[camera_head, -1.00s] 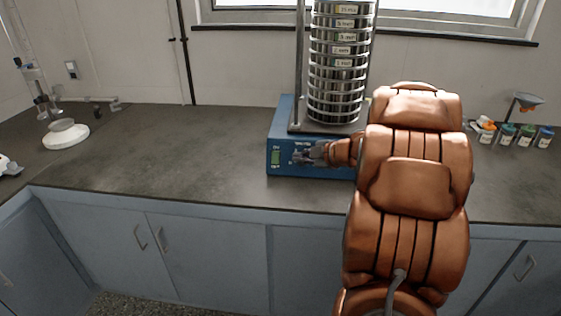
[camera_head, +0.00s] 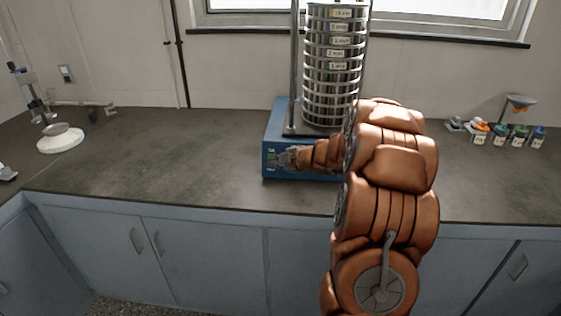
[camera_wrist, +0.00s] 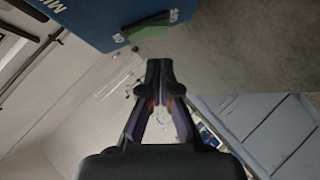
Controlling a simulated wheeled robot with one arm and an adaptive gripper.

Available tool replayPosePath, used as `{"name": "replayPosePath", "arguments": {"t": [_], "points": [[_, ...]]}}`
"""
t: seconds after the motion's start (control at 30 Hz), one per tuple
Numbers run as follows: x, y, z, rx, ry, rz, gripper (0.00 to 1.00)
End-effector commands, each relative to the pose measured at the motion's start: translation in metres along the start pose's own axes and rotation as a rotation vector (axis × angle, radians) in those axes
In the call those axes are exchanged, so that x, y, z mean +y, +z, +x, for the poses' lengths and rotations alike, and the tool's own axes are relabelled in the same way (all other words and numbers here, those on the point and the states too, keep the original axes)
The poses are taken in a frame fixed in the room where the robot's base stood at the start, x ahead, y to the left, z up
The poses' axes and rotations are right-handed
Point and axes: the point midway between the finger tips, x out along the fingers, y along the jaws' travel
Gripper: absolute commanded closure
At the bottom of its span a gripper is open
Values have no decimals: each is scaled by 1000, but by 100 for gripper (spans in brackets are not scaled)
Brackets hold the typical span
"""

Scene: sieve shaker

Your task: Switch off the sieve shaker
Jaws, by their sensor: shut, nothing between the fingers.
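The sieve shaker has a blue base (camera_head: 273,145) on the counter with a tall stack of metal sieves (camera_head: 331,75) standing on it. A green switch, with lettering at both ends, is on the front panel near its left end. In the wrist view, the green switch (camera_wrist: 150,33) lies just beyond my fingertips. My gripper (camera_head: 280,158) is at the left part of the front panel and partly covers the switch in the head view. In the wrist view my gripper (camera_wrist: 160,68) is shut and empty. I cannot tell whether it touches the switch.
Small bottles with coloured caps (camera_head: 499,135) and an orange funnel (camera_head: 520,101) stand at the right.

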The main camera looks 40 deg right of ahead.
Motion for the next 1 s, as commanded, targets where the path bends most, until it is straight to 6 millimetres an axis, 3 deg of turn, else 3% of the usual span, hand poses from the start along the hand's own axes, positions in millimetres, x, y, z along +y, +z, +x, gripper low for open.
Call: {"name": "replayPosePath", "arguments": {"t": [0.33, 1.0], "points": [[1, 19, 18, -2, 1, -1, 100], [-4, 26, 24, -1, 15, -15, 100]]}}
